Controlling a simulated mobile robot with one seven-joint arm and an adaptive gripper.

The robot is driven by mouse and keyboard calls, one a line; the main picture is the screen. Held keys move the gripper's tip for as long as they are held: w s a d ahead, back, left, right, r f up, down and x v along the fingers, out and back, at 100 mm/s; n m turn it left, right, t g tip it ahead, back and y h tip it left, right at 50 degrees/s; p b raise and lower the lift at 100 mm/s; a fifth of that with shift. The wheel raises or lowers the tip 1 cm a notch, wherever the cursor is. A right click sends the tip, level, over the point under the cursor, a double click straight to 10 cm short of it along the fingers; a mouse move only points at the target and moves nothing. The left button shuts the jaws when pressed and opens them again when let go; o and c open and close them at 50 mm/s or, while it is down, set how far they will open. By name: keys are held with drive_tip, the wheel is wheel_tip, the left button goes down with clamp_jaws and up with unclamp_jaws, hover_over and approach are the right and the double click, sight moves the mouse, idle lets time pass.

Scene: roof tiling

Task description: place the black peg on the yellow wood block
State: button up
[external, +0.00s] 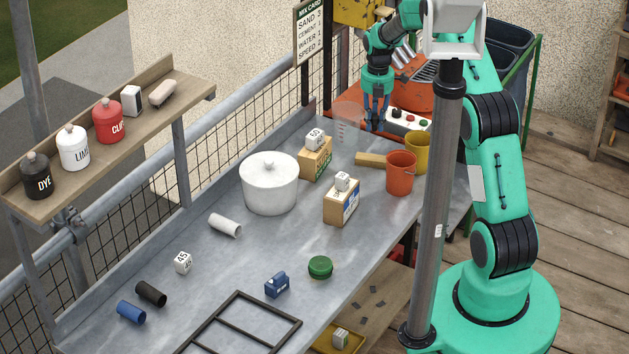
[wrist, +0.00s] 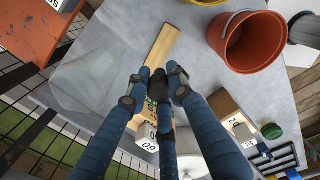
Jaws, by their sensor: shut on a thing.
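My gripper (external: 375,122) has blue fingers and is above the far right part of the grey table. In the wrist view the fingertips (wrist: 160,86) are closed around a dark piece, which looks like the black peg (wrist: 159,84). The yellow wood block (external: 370,160) lies flat on the table, left of the red bucket. In the wrist view the wood block (wrist: 163,46) extends beyond the fingertips, and the peg overlaps its near end in the picture. I cannot tell whether they touch.
A red bucket (external: 401,172) and a yellow bucket (external: 417,152) stand right of the block. A clear beaker (external: 346,120), a button box (external: 408,122) and boxes with white cubes (external: 316,165) are close. A separate black cylinder (external: 151,293) lies at the front left.

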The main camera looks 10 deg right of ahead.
hover_over(373, 157)
drive_tip(key=shift+f+b, duration=0.4)
drive_tip(key=shift+f, duration=2.7)
drive_tip(key=shift+f, duration=1.9)
drive_tip(key=shift+f+b, duration=0.15)
drive_tip(key=shift+b, duration=0.2)
drive_tip(key=o, duration=0.8)
wheel_tip(373, 157, up, 12)
drive_tip(key=shift+r+p, duration=0.2)
drive_tip(key=shift+p, duration=0.7)
